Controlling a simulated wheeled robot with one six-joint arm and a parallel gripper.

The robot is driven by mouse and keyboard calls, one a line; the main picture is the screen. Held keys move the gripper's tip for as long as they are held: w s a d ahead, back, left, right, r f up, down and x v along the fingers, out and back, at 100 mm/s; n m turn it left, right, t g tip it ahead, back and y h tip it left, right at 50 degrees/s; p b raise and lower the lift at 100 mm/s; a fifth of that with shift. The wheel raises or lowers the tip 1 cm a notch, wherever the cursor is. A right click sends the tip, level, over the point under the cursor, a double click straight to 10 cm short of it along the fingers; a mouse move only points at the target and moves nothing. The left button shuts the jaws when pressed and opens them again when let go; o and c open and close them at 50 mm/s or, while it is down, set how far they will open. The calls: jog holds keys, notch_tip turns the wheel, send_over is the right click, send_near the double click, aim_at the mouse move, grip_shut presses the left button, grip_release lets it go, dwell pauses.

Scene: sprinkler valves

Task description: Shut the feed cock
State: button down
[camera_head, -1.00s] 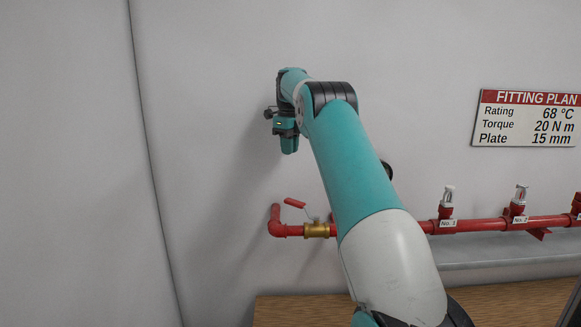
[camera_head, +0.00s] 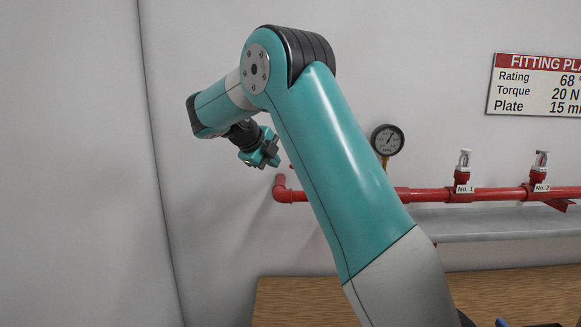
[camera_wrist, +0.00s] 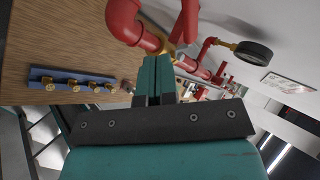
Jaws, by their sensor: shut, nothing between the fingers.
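The feed cock is a brass valve with a red lever near the left end of the red pipe (camera_head: 285,193). In the head view my arm hides the brass body. In the wrist view the red lever (camera_wrist: 187,22) stands out beside the pipe elbow (camera_wrist: 124,20), and part of the brass body (camera_wrist: 171,48) shows just beyond my fingertips. My gripper (camera_head: 274,161) is shut and empty, up and left of the valve in the head view. In the wrist view its fingertips (camera_wrist: 155,62) point toward the valve; I cannot tell whether they touch it.
A pressure gauge (camera_head: 387,140) stands on the pipe, with sprinkler heads No. 1 (camera_head: 463,172) and No. 2 (camera_head: 540,172) to its right. A grey shelf (camera_head: 480,226) and a wooden bench (camera_head: 300,295) lie below. A blue rack (camera_wrist: 72,79) holds several brass fittings.

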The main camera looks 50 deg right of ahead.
jog(key=p+x, duration=0.2)
jog(key=x, duration=0.3)
jog(key=shift+d+f, duration=0.1)
jog(key=shift+d, duration=0.2)
jog(key=shift+d+r+p, duration=0.2)
jog(key=shift+d+p, duration=0.9)
jog(key=shift+d, duration=0.1)
jog(key=shift+w+d+f+p, duration=0.1)
jog(key=shift+d+f+p, duration=0.2)
jog(key=shift+d, duration=0.35)
jog(key=shift+w, duration=0.15)
